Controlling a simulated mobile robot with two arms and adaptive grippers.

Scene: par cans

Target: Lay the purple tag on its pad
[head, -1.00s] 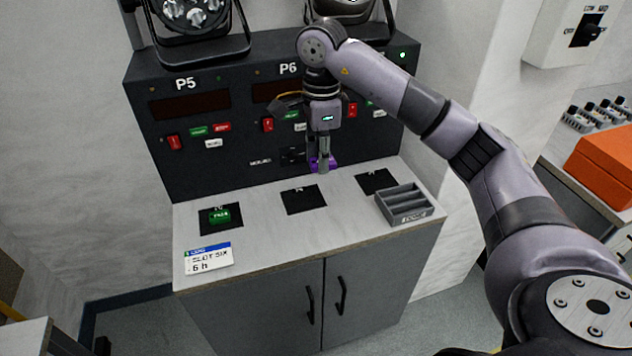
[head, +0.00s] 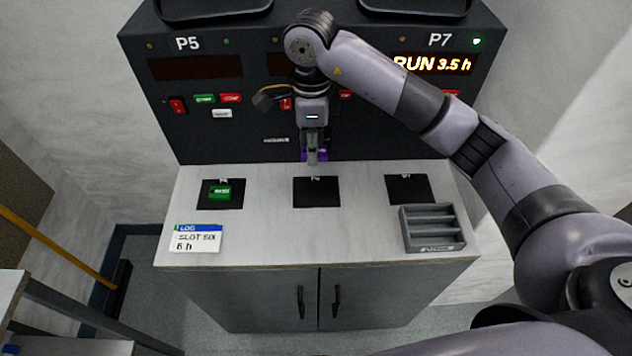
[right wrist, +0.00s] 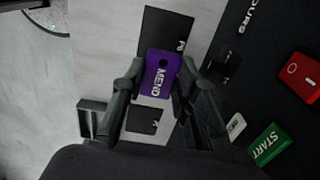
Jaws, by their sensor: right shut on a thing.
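The purple tag (right wrist: 163,75), marked MEND, is held between the fingers of my right gripper (right wrist: 155,92). In the head view my right gripper (head: 314,158) points down at the back of the counter, with a little of the purple tag (head: 304,155) showing. It hangs behind the middle black pad (head: 316,193), which is bare and labelled P6. The right pad (head: 409,189) is also bare. The left pad (head: 207,203) carries a green tag (head: 221,192). My left gripper is not in view.
A grey slotted tray (head: 433,247) stands at the counter's front right. A log card (head: 195,239) reading SLOT SIX, 6 h lies at front left. The dark console (head: 240,130) rises behind the counter; its P7 display (head: 433,63) reads RUN 3.5 h. The front middle counter is clear.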

